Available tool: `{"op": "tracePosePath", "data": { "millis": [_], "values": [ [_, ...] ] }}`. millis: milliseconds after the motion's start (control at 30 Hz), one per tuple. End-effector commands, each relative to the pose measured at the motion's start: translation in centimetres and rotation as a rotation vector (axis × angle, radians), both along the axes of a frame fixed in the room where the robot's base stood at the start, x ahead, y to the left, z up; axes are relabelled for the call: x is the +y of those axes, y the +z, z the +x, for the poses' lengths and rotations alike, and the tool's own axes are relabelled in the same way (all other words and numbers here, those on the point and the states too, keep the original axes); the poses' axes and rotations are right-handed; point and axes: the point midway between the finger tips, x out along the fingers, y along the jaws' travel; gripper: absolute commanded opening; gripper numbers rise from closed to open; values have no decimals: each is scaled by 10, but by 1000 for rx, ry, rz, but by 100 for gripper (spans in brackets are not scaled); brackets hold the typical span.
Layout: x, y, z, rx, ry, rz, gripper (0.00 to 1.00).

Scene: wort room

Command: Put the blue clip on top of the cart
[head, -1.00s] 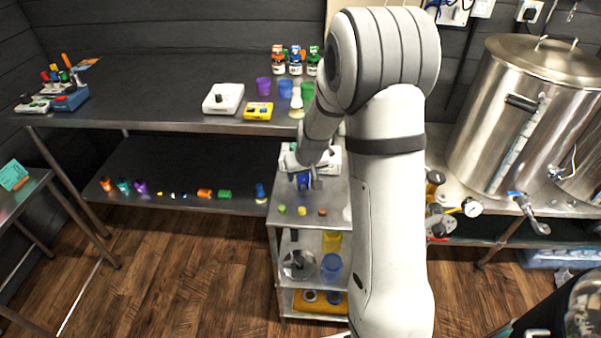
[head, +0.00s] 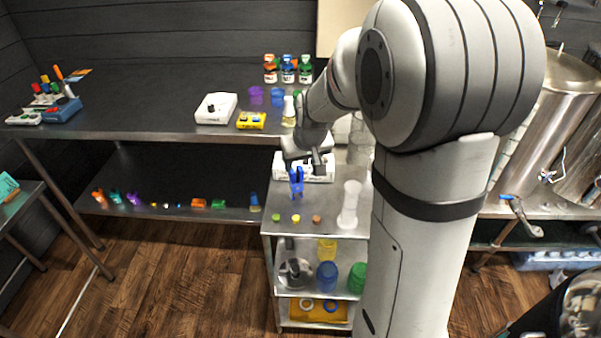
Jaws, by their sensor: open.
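The blue clip (head: 296,181) stands on the metal top of the cart (head: 281,233), near its left side. My gripper (head: 305,164) is open, just behind and above the clip at the back of the cart top. In this view its fingers overlap the upper end of the clip, and I cannot tell whether they touch it. A white rack (head: 325,169) lies behind, partly hidden by my gripper.
Small coloured pieces (head: 295,218) and a white bottle (head: 348,205) stand on the cart top. A steel table (head: 150,118) with cups and boxes is behind left. A steel kettle (head: 545,110) is at right. The floor (head: 170,270) left of the cart is clear.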

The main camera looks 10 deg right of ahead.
Motion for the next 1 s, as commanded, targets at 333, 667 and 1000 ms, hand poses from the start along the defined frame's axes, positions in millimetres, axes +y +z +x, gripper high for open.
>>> {"op": "tracePosePath", "data": {
  "millis": [333, 667, 1000],
  "values": [
    [6, 48, -114, 69, -25, 2, 53],
    [8, 57, -227, 154, -70, -9, 53],
    [13, 56, -241, 167, -75, -12, 53]
  ]
}}
